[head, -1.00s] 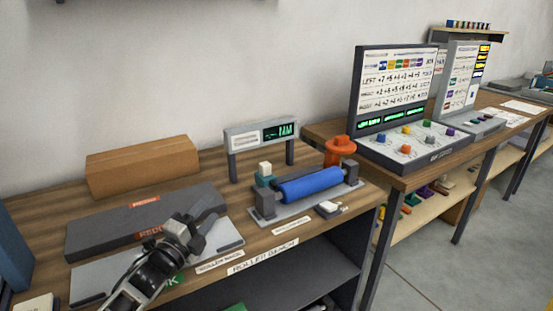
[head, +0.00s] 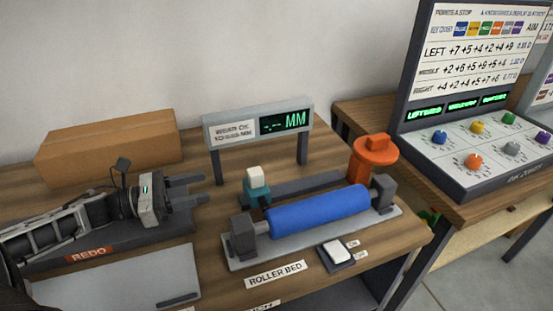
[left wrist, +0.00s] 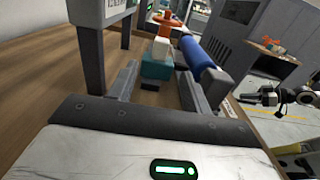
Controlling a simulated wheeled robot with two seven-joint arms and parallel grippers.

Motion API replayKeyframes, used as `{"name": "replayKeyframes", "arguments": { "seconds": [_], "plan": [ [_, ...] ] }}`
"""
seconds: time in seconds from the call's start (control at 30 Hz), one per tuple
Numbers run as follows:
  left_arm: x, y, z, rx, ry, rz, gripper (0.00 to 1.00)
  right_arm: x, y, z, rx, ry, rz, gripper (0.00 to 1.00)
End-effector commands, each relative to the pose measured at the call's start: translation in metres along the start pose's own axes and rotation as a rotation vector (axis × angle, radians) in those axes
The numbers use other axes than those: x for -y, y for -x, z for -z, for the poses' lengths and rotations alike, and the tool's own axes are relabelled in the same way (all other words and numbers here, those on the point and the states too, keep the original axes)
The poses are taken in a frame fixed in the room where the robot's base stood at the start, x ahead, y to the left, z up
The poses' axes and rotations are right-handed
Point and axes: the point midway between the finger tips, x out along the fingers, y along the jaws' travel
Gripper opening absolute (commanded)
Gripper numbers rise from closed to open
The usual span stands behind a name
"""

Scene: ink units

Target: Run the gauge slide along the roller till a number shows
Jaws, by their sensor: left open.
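The gauge slide (head: 258,192), a teal block with a white knob, sits at the left end of a dark rail behind the blue roller (head: 318,211). The gauge display (head: 284,121) above shows dashes and "MM", no number. My left gripper (head: 201,190) is open and empty, left of the slide and pointing at it, with a gap between. In the left wrist view the slide (left wrist: 157,66) lies ahead, lined up between the two fingers. My right gripper (left wrist: 262,97) seems to show at the right of that view, too small to read.
A white switch (head: 337,250) sits in front of the roller. An orange knob-like piece (head: 374,153) stands behind the roller's right end. A cardboard box (head: 110,148) and a dark REDO tray (head: 90,253) are at left. A panel with coloured knobs (head: 470,155) stands at right.

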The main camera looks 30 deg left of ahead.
Motion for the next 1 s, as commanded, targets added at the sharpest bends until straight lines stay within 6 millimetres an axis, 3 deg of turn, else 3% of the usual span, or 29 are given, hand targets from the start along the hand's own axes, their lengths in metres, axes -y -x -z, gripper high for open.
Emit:
{"name": "replayKeyframes", "arguments": {
  "seconds": [0.3,0.7,1.0],
  "plan": [
    [-0.001,-0.054,-0.003,0.005,-0.005,0.001,0.49,0.003,0.002,-0.012,0.026,-0.003,0.004,0.00],
    [-0.001,-0.122,-0.003,0.006,0.001,-0.002,0.49,0.002,0.005,-0.010,0.031,-0.002,0.003,0.00],
    [-0.001,-0.152,-0.001,0.002,0.002,-0.003,0.49,0.000,0.004,-0.004,0.022,0.002,-0.002,0.00]
  ]
}}
